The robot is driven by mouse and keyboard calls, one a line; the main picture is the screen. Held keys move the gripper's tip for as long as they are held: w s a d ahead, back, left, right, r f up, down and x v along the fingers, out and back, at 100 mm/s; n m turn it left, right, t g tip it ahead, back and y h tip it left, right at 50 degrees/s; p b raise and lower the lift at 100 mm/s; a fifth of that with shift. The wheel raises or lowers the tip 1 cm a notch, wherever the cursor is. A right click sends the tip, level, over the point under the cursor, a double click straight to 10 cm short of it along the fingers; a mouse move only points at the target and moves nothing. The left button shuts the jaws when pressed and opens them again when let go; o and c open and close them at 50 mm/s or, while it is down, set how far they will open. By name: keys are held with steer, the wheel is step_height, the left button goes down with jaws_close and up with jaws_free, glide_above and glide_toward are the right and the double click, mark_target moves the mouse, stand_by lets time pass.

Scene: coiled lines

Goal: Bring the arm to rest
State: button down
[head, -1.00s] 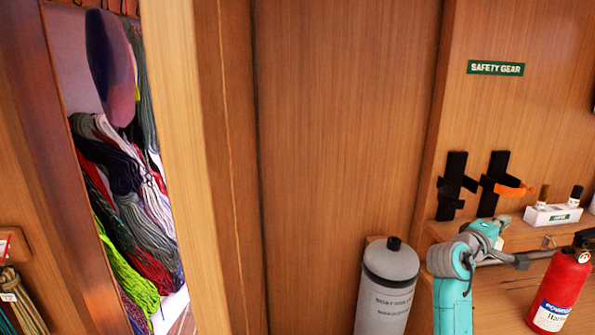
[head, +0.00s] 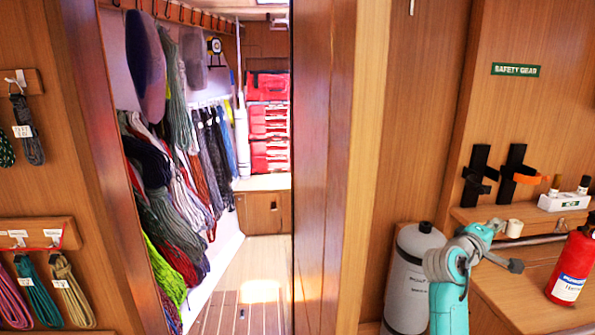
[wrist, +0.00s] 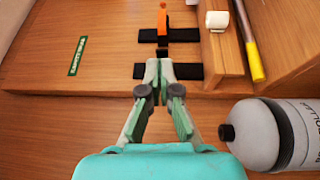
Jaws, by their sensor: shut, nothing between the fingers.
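My gripper (wrist: 160,68) shows in the wrist view with its two teal and grey fingers closed together at the tips and nothing held between them. Beyond the tips are the black wall brackets (wrist: 190,72), one with an orange strap. In the head view my teal and grey arm (head: 449,305) is folded at the lower right, in front of the wooden wall and shelf. The gripper's fingertips cannot be made out clearly there.
A grey cylinder (head: 407,285) stands left of my arm, and a red extinguisher (head: 572,265) stands to the right. The SAFETY GEAR label (head: 515,70) is on the wall.

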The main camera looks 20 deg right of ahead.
steer(key=w+a+f+n+t+y, duration=0.2)
steer(key=a+f+t, duration=0.2)
steer(key=a+f, duration=0.45)
steer(key=s+a+f+n+t+y, duration=0.1)
steer(key=s+a+f+t+y, duration=0.25)
steer(key=a+f, duration=0.75)
steer(key=s+a+f+n+t+y, duration=0.1)
steer(key=s+a+f+t+y, duration=0.25)
steer(key=a+f, duration=0.7)
steer(key=s+a+f+m+y, duration=0.25)
steer(key=s+a+y, duration=0.35)
steer(key=s+a, duration=1)
steer(key=s+a+r+m+y, duration=0.1)
steer(key=s+a+r, duration=0.2)
steer(key=s, duration=0.4)
steer(key=s+a+r+m+y, duration=0.2)
steer(key=s+a+r, duration=0.1)
steer(key=s, duration=0.4)
steer(key=shift+s+r+t+y, duration=0.15)
steer(key=shift+s+t+y, duration=0.15)
steer(key=shift+s+t, duration=0.1)
